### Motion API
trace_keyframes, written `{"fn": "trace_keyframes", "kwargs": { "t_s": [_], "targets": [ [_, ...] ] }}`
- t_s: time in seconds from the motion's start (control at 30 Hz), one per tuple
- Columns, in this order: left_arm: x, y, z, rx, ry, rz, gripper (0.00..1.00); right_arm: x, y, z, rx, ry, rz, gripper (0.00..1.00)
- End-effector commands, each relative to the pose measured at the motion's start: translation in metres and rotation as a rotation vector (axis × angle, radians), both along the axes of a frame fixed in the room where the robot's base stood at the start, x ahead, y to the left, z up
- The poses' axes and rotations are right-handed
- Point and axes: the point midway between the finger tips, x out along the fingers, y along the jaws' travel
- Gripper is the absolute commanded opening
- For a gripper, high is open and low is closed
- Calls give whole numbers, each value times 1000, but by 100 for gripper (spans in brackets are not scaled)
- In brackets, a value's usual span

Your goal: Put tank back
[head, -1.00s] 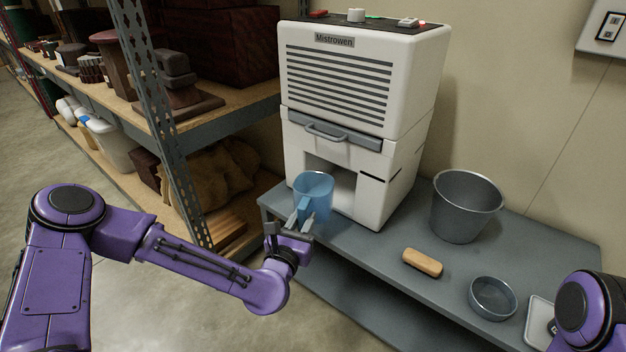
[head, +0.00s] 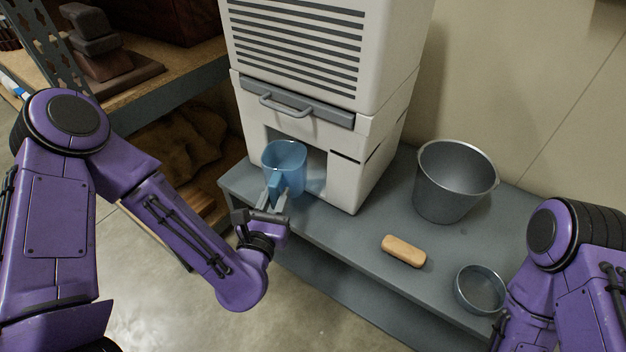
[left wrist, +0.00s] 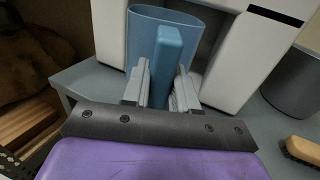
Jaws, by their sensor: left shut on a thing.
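The tank is a translucent blue, open-topped container (head: 290,160) with a handle on its near side. It is upright in front of the recess (head: 318,160) at the bottom of the white machine (head: 290,127). My left gripper (head: 273,200) is shut on the tank's handle; the left wrist view shows the fingers (left wrist: 160,92) on both sides of the blue handle (left wrist: 167,60). The tank (left wrist: 140,38) appears at the mouth of the recess; I cannot tell whether its base touches the bench. My right arm shows at the right edge, but its gripper is out of view.
The grey bench (head: 345,225) carries a metal bucket (head: 450,185), a wooden brush (head: 404,251) and a round metal dish (head: 480,288) to the right of the machine. A shelving unit (head: 150,75) stands close on the left. The bench front between tank and brush is clear.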

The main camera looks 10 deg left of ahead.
Motion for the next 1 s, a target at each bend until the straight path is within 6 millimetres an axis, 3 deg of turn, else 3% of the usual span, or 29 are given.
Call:
{"fn": "trace_keyframes", "kwargs": {
  "t_s": [0.2,0.4,0.57,0.73,1.0],
  "targets": [
    [62,-22,0,2,-2,1,0,1,0,0,0,-1,0,43],
    [102,-38,0,2,-1,-2,0,0,0,-5,0,-1,0,43],
    [116,-44,0,0,1,-4,0,0,0,-7,0,-1,0,43],
    [116,-44,-35,3,3,-5,0,0,0,-24,1,-1,-1,43],
    [116,-44,-35,1,1,-5,0,0,1,-22,2,0,-1,43]
  ]
}}
